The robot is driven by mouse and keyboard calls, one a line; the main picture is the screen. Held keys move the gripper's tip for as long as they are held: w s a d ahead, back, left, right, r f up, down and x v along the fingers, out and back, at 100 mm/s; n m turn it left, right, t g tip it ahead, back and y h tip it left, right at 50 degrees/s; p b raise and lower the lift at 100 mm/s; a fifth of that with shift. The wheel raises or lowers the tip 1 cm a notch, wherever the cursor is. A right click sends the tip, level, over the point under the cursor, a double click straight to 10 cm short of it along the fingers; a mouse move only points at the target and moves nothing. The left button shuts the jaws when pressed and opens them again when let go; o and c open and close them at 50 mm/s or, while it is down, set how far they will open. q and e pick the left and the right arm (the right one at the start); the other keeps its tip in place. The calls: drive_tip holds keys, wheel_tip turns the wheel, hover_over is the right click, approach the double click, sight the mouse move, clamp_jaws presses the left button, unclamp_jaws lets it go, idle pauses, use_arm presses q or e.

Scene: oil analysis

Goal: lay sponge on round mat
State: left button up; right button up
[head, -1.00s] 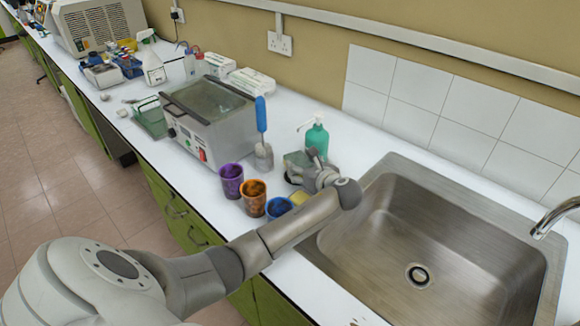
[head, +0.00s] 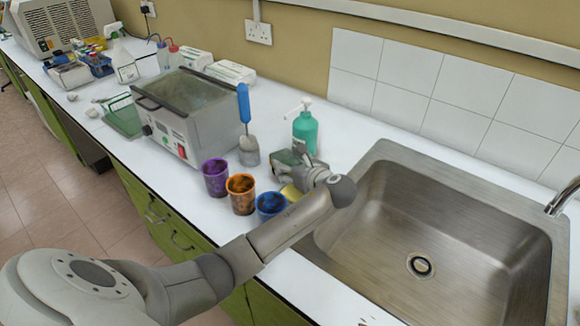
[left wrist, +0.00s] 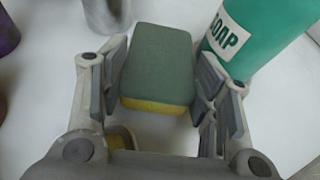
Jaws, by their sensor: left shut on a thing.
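The sponge (left wrist: 157,62), with a green top and a yellow underside, is between the fingers of my left gripper (left wrist: 160,88) in the left wrist view. My left gripper is shut on it. In the head view my left gripper (head: 290,163) is over the counter between the blue cup and the green soap bottle, and the sponge is mostly hidden. A yellowish piece (head: 291,193) shows under the gripper; its curved edge also shows in the left wrist view (left wrist: 124,134). It may be the round mat, but most of it is hidden. My right gripper is out of view.
A green soap bottle (head: 305,132) stands just behind the gripper. Purple (head: 215,177), orange (head: 241,194) and blue (head: 271,206) cups line the counter's front edge. A blue-handled tool (head: 245,120) stands by a metal bath (head: 190,115). The sink (head: 400,230) is at right.

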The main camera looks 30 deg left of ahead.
use_arm(q)
drive_tip(key=shift+d+f, duration=0.1)
drive_tip(key=shift+f, duration=0.05)
drive_tip(key=o, duration=0.7)
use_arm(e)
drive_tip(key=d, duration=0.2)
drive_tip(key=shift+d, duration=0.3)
use_arm(q)
drive_tip(key=v, duration=1)
drive_tip(key=shift+s+d+r, duration=0.15)
drive_tip(key=shift+d+r, duration=0.1)
drive_tip(key=shift+d, duration=0.05)
drive_tip(key=shift+s+d+r, duration=0.25)
drive_tip(key=shift+s+d, duration=0.05)
drive_tip(key=shift+d, duration=0.2)
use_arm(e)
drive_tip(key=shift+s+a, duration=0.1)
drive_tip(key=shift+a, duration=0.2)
